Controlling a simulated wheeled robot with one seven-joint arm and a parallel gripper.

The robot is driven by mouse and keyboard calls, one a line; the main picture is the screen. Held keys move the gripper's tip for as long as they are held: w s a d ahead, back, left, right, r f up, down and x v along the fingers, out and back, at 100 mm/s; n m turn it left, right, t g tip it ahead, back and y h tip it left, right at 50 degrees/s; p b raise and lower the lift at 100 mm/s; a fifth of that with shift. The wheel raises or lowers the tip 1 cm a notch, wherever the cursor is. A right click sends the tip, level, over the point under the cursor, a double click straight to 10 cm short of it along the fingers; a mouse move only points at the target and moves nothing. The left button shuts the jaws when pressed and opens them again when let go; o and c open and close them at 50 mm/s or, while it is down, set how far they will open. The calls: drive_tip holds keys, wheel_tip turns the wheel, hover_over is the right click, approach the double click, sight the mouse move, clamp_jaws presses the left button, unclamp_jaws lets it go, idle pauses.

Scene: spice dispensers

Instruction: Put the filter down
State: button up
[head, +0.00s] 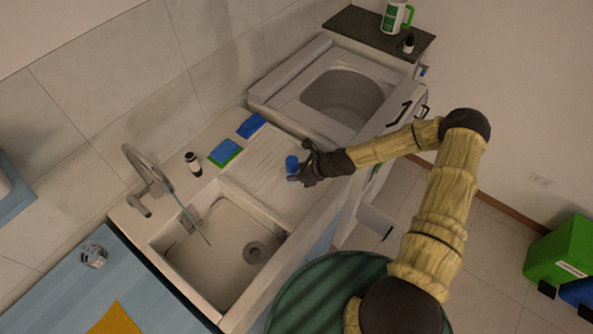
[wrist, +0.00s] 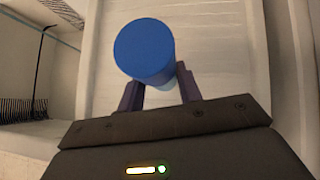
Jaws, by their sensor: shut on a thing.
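The filter appears to be the blue round-topped cylinder (head: 292,164), with a paler lower part. My gripper (head: 303,172) is shut on it above the ribbed drainboard (head: 255,177) beside the sink. In the wrist view the filter's blue top (wrist: 143,48) stands between the two dark fingers of my gripper (wrist: 160,90). The cylinder looks roughly upright. Its base is mostly hidden, so I cannot tell whether it touches the drainboard.
The sink basin (head: 222,247) with a tap (head: 150,170) lies left of the drainboard. A green-and-blue sponge (head: 225,152), blue cloth (head: 251,125) and small dark bottle (head: 193,163) stand along the back. A top-loading washer (head: 343,98) is to the right. Most of the drainboard is clear.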

drive_tip(key=shift+f, duration=0.2)
drive_tip(key=o, duration=1.1)
drive_tip(key=shift+f, duration=0.1)
drive_tip(key=b+v, duration=0.3)
drive_tip(key=v, duration=0.9)
